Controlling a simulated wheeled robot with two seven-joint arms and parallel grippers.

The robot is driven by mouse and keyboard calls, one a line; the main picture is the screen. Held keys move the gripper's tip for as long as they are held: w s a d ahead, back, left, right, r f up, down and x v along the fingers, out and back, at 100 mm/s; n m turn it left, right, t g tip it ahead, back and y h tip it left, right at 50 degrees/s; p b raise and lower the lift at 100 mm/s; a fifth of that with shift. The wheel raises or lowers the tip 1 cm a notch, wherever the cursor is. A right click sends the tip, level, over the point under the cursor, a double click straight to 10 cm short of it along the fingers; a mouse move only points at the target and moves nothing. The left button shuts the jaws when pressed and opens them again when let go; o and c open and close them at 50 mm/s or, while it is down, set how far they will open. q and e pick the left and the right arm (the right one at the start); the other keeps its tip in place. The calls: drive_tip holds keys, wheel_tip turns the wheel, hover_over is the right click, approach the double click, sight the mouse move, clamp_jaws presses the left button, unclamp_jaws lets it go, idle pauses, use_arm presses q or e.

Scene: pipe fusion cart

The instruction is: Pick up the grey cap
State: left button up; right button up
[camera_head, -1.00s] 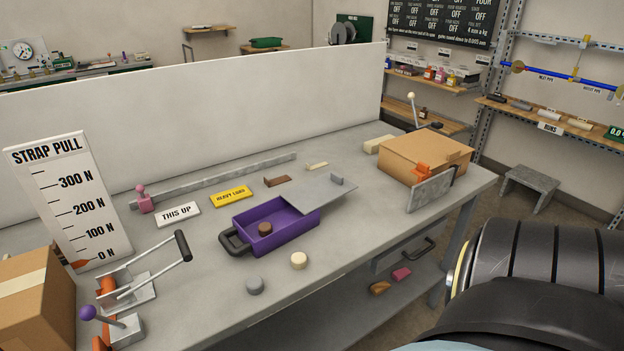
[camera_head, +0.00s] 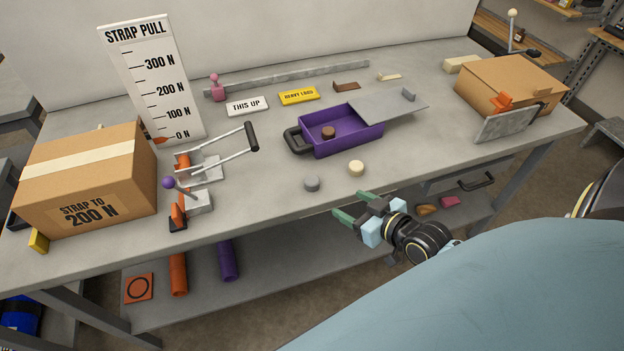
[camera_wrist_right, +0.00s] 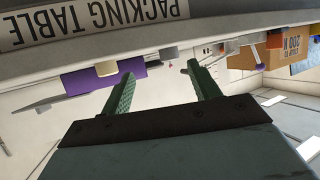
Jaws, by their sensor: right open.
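The grey cap (camera_head: 312,184) is a small round piece standing on the grey bench near its front edge. A similar cream cap (camera_head: 356,168) stands to its right. My right gripper (camera_head: 356,207) is open and empty, with green fingers, just off the bench's front edge and to the right of the grey cap, apart from it. In the right wrist view the open fingers (camera_wrist_right: 160,88) point toward the bench edge. There a small grey piece (camera_wrist_right: 168,53), probably the grey cap, shows between and beyond the fingertips. My left gripper is not in view.
A purple tray (camera_head: 358,142) with a brown cap (camera_head: 328,132) inside lies behind the caps. A lever device (camera_head: 210,165) and a taped box (camera_head: 88,180) stand to the left. Bench space around the grey cap is clear.

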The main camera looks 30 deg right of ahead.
sight(313, 181)
drive_tip(key=w, duration=0.2)
drive_tip(key=w+a, duration=0.1)
drive_tip(key=w, duration=0.5)
drive_tip(key=shift+a+f+b, duration=0.3)
drive_tip(key=shift+a+b, duration=0.05)
drive_tip(key=shift+b, duration=0.05)
drive_tip(key=shift+a+r+x, duration=0.1)
drive_tip(key=shift+a+x, duration=0.05)
drive_tip(key=shift+x, duration=0.7)
drive_tip(key=shift+a+r+x, duration=0.1)
drive_tip(key=shift+a+x, duration=0.05)
drive_tip(key=shift+x, duration=0.75)
drive_tip(key=shift+a+r+x, duration=0.1)
drive_tip(key=shift+a+x, duration=0.05)
drive_tip(key=shift+x, duration=0.7)
drive_tip(key=c, duration=1)
drive_tip(key=shift+r, duration=0.1)
drive_tip(key=shift+c, duration=0.2)
